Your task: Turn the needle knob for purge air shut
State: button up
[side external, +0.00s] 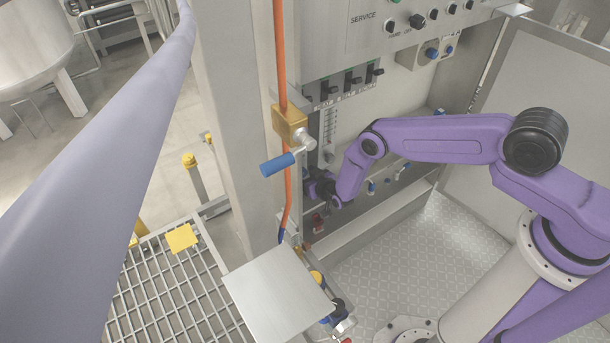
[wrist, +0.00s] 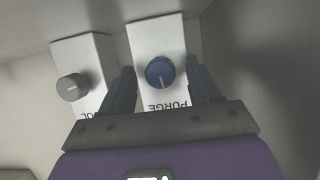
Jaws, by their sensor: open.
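The purge knob (wrist: 160,73) is round and dark blue with a pale pointer line. It sits on a white block (wrist: 155,35) lettered PURGE, upside down in the wrist view. My gripper (wrist: 162,78) is open, with one finger on each side of the knob and visible gaps between. I cannot tell how deep the fingers reach around it. In the side view my gripper (side external: 318,187) is at the lower part of the panel, small and partly hidden behind the orange line and its valve, and the purge knob is not clear there.
A grey knob (wrist: 72,87) on a second white block (wrist: 84,56) is close to the left finger. In the side view a brass valve (side external: 290,124) with a blue lever (side external: 277,164) stands in front of the panel. Switches and a flow scale (side external: 329,127) are above my gripper.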

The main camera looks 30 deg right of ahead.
jog(key=shift+w+f, duration=0.1)
jog(key=shift+w, duration=0.15)
jog(key=c, duration=1)
jog(key=shift+m+y, duration=0.4)
jog(key=shift+m, duration=0.1)
jog(key=o, duration=1)
jog(key=shift+s, duration=0.15)
jog(key=a+v, duration=0.1)
jog(key=v, duration=1.6)
jog(key=shift+d, duration=0.5)
